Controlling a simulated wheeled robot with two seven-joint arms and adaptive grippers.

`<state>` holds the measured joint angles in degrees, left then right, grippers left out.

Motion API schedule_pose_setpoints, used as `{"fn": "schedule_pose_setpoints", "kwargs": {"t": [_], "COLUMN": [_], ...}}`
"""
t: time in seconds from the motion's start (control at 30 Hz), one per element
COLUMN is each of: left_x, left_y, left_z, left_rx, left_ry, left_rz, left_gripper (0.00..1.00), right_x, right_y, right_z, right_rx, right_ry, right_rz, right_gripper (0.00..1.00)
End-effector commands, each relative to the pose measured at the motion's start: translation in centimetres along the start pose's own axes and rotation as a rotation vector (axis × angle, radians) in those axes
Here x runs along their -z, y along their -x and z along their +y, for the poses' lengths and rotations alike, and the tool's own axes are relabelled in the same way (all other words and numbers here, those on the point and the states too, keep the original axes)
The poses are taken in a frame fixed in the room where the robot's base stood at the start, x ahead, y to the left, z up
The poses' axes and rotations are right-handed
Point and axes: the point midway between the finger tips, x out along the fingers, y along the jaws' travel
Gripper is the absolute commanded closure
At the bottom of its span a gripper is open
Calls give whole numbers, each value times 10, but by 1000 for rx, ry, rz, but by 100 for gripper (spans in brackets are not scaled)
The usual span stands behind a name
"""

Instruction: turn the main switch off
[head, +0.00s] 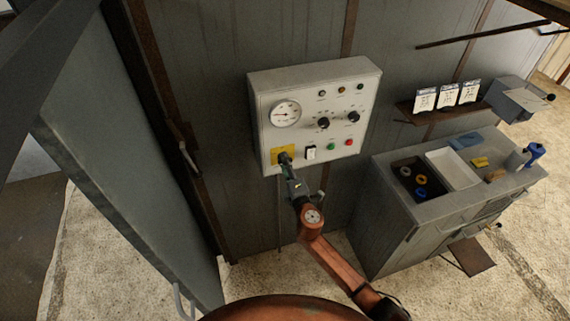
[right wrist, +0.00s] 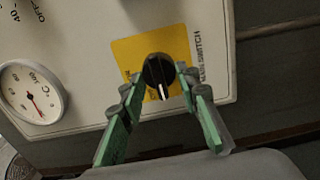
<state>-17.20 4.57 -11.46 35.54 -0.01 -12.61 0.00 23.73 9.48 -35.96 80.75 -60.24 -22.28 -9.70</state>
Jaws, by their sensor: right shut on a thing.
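The main switch is a black rotary knob on a yellow plate (head: 275,153) at the lower left of the control box (head: 263,112). In the right wrist view the knob (right wrist: 157,72) carries a white mark that points to the bottom of the picture. The yellow plate (right wrist: 125,52) has partly hidden lettering, and "SWITCH" is printed beside it. My right gripper (head: 287,166) reaches up to the switch. In the wrist view its green fingers (right wrist: 163,90) stand on both sides of the knob, shut on it. My left gripper is out of view.
The box also has a dial gauge (head: 286,113), two more black knobs, a white rocker switch (head: 310,152), and green and red buttons. A grey cabinet (head: 385,218) with trays and bottles stands at the right, below a shelf (head: 408,112). An open door (head: 115,185) is at the left.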

Motion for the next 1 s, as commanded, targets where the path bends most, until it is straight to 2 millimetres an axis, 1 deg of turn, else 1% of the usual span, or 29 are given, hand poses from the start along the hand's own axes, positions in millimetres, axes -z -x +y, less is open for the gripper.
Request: {"fn": "schedule_pose_setpoints", "kwargs": {"t": [0.27, 0.3, 0.5, 0.83, 0.93, 1.0], "left_x": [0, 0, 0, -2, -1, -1], "left_y": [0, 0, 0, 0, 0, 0], "left_z": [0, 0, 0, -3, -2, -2], "left_rx": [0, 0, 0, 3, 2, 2], "left_ry": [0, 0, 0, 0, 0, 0], "left_rz": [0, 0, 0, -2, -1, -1], "left_gripper": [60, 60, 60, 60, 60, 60], "right_x": [0, 0, 0, 0, 0, -1], "right_y": [0, 0, 0, 3, 12, 24], "right_z": [-1, -1, -1, -1, -1, -2], "right_rx": [1, 1, 1, 1, 0, 1], "right_ry": [3, 2, 1, 0, 0, 0], "right_rz": [1, 1, 0, 0, 0, -1], "right_gripper": [94, 68, 54, 53, 53, 53]}}
